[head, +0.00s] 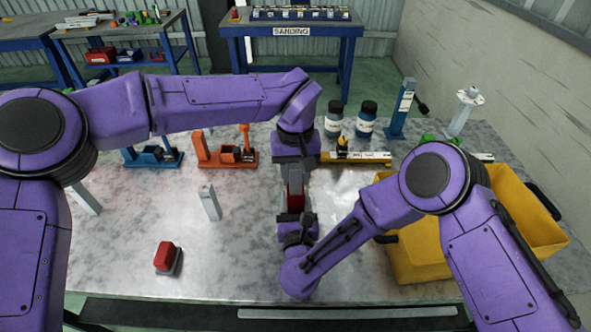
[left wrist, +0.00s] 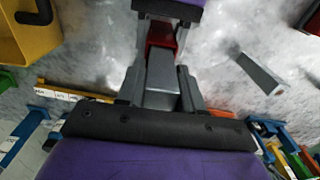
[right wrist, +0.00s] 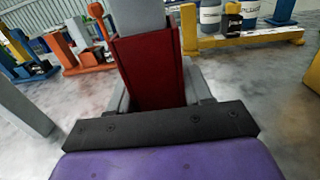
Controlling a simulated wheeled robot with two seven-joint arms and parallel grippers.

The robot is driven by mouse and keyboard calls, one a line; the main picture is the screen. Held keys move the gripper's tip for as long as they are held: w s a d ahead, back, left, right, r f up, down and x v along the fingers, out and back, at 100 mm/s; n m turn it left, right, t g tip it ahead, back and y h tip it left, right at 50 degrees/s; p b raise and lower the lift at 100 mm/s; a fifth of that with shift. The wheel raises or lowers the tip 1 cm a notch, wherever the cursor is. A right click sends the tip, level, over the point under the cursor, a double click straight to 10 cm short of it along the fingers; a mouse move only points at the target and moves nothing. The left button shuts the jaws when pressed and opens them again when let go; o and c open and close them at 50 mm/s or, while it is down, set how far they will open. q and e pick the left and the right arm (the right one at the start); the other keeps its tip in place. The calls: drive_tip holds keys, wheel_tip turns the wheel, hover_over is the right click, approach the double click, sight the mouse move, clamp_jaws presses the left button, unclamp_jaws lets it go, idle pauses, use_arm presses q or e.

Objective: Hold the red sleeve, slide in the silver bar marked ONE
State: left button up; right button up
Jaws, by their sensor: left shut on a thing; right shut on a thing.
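My left gripper (head: 293,170) reaches in from above and is shut on a silver bar, which shows in the left wrist view (left wrist: 160,75). My right gripper (head: 295,216), below it, is shut on the red sleeve (head: 296,194). The right wrist view shows the sleeve (right wrist: 152,75) between the right fingers, with the silver bar (right wrist: 138,15) in line at its far end. Bar and sleeve meet or nearly meet; I cannot tell how far the bar is inside. No marking is readable on the held bar.
A red block with a grey base (head: 165,257) lies at front left. A yellow bin (head: 415,262) stands at right. Orange (head: 225,157) and blue (head: 150,156) clamps, dark bottles (head: 366,122) and a yellow bar fixture (head: 372,158) line the back. The front-left table is mostly clear.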

use_arm(q)
drive_tip(key=o, duration=1.1)
drive_tip(key=shift+f, duration=0.1)
wheel_tip(320, 180, up, 13)
drive_tip(key=shift+r, duration=0.15)
use_arm(e)
drive_tip(key=o, duration=1.3)
drive_tip(key=shift+c, duration=0.2)
use_arm(q)
drive_tip(key=shift+r, duration=0.1)
use_arm(e)
drive_tip(key=shift+s+d, duration=0.15)
drive_tip(key=shift+s, duration=1.9)
drive_tip(key=shift+s+d, duration=0.15)
drive_tip(key=shift+s, duration=1.85)
